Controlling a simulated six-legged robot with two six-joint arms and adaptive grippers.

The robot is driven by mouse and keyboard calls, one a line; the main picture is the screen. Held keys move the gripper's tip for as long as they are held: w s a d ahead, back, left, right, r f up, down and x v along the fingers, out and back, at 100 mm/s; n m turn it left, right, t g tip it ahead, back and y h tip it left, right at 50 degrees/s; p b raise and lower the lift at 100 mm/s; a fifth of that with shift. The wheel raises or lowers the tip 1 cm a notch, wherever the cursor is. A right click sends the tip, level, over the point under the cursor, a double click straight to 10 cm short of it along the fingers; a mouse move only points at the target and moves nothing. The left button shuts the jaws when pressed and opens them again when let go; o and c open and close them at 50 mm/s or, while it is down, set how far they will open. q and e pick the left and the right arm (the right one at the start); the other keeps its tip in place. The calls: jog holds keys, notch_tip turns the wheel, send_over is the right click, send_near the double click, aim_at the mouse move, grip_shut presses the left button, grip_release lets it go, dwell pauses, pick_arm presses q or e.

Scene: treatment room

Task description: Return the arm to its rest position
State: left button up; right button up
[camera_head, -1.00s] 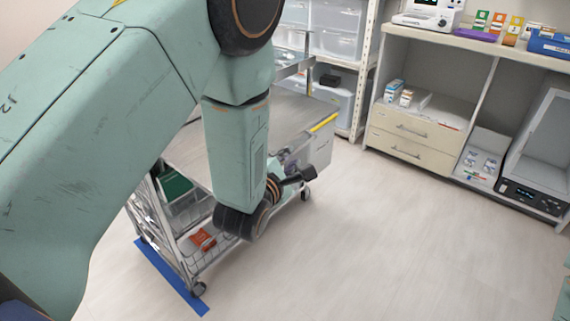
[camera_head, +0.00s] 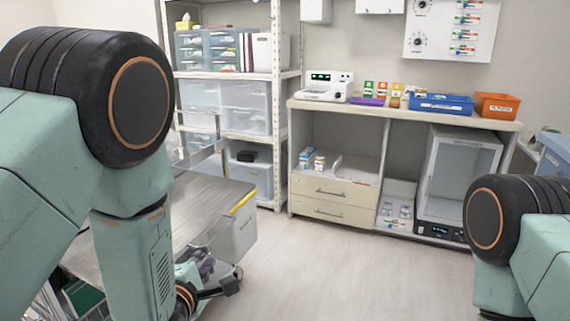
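My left arm, pale green with black joints, fills the left side of the head view. Its forearm hangs down in front of a metal cart (camera_head: 205,205). My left gripper (camera_head: 222,284) shows only in part at the bottom, low beside the cart, past the wrist. Its fingers are small and partly hidden, so I cannot tell whether they are open or shut, and no held object is clear. My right arm shows at the right edge with a black joint. My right gripper is out of view.
A shelf rack (camera_head: 284,110) with clear drawers stands behind the cart. A cabinet (camera_head: 335,212) holds a blue bin (camera_head: 441,104), an orange bin (camera_head: 497,106) and a white device (camera_head: 328,88) on top. The floor (camera_head: 340,275) between my arms is clear.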

pick_arm(q)
jog(key=s+a+f+m+g, duration=0.2)
jog(key=s+f+m+g, duration=0.6)
jog(key=s+f+m, duration=0.7)
jog(key=s+f+m+g, duration=0.2)
jog(key=s+f+g, duration=0.1)
jog(key=s, duration=0.8)
jog(key=s+a+f+m+g, duration=0.1)
jog(key=s+f+m+g, duration=0.2)
jog(key=s, duration=0.7)
notch_tip(320, 180, down, 2)
jog(key=shift+s+a+m+g+p, duration=0.3)
jog(key=shift+s+g+p, duration=0.05)
jog(key=shift+g+p, duration=0.15)
